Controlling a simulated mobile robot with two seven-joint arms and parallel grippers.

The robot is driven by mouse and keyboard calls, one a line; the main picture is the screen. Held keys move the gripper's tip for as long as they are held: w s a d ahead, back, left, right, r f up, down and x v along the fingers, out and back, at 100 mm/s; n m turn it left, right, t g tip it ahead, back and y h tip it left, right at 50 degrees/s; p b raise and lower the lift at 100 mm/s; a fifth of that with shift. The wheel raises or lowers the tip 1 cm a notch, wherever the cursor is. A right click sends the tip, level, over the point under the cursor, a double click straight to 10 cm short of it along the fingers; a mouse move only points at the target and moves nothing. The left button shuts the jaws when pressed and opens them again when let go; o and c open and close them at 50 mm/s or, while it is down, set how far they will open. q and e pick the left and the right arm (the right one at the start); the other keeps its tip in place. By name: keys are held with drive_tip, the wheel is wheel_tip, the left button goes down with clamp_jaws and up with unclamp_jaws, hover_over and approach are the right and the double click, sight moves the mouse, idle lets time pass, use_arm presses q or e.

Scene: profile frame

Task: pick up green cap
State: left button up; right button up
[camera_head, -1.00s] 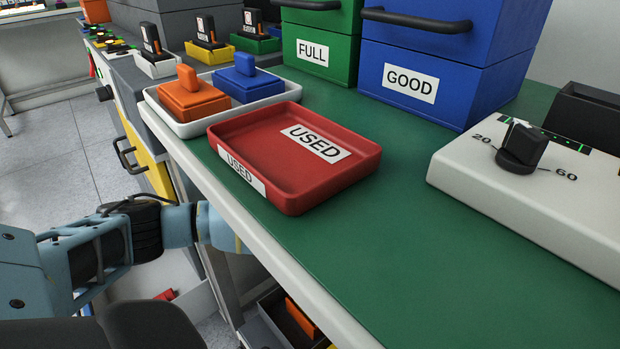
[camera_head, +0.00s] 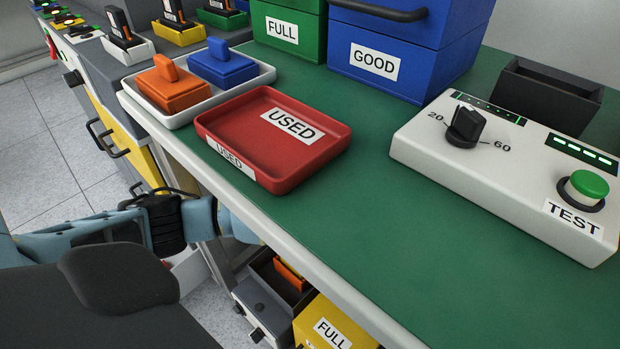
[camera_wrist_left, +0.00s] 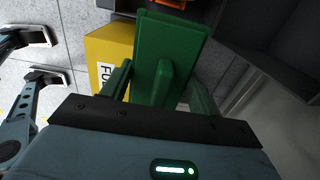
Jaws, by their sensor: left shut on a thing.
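The green cap (camera_wrist_left: 172,45) is in the left wrist view, a flat green block with a raised grip tab facing the camera. My left gripper (camera_wrist_left: 160,85) is shut on it, with a finger on either side. In the head view my left arm reaches in from the left and passes beside the workbench edge; its gripper and the green cap are hidden there. My right gripper is in neither view.
The workbench (camera_head: 420,235) carries a red USED tray (camera_head: 262,180), a white tray (camera_head: 265,72) with an orange cap (camera_head: 172,90) and a blue cap (camera_head: 222,68), and a tester with a green button (camera_head: 589,184). A yellow FULL box (camera_head: 345,335) is below the bench edge.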

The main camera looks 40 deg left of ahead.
use_arm(q)
drive_tip(key=d, duration=0.6)
drive_tip(key=shift+s+p, duration=0.3)
drive_tip(key=shift+p, duration=0.1)
